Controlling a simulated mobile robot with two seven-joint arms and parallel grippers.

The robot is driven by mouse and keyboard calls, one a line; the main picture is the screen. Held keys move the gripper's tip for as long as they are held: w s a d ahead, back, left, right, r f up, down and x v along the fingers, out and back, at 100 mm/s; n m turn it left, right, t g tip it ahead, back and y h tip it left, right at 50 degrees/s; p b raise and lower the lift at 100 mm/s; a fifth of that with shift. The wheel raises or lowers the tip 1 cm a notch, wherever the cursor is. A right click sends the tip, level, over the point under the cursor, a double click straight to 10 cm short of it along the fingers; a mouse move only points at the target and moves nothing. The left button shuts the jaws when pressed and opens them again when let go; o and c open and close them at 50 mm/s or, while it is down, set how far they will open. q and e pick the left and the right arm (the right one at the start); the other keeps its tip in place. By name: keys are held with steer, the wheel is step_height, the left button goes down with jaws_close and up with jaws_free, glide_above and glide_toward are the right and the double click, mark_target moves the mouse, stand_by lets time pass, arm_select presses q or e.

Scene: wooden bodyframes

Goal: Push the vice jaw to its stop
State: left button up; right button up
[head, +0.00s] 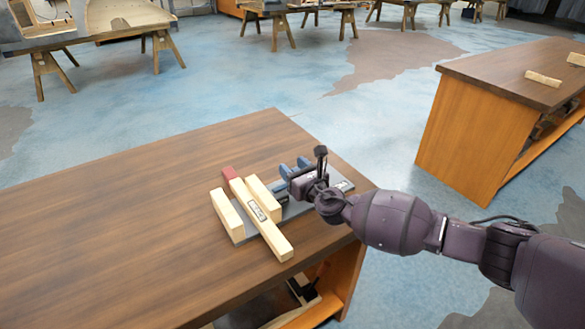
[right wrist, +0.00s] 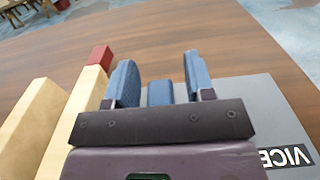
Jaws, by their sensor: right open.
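The vice sits on a grey base plate (head: 238,231) on the near brown bench. It has a pale wooden block on the left (head: 226,214) and another on the right (head: 263,196). A long pale bar (head: 270,234) with a red end (head: 229,173) lies between them. A blue block (right wrist: 160,92) stands at the right of the wooden blocks. My right gripper (right wrist: 160,83) is open; in the right wrist view its blue fingers appear on either side of that block, with gaps. Contact is not clear. The right gripper also shows in the head view (head: 294,168). My left gripper is not in view.
The bench top (head: 110,240) is clear to the left of the vice. The plate carries a "VICE" label (right wrist: 287,156) at its right end, near the bench's right edge. Another bench (head: 500,75) with wooden pieces stands across the floor at right.

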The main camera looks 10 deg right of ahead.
steer(key=shift+w+a, duration=0.1)
steer(key=shift+w, duration=0.1)
jaws_close()
stand_by(0.3)
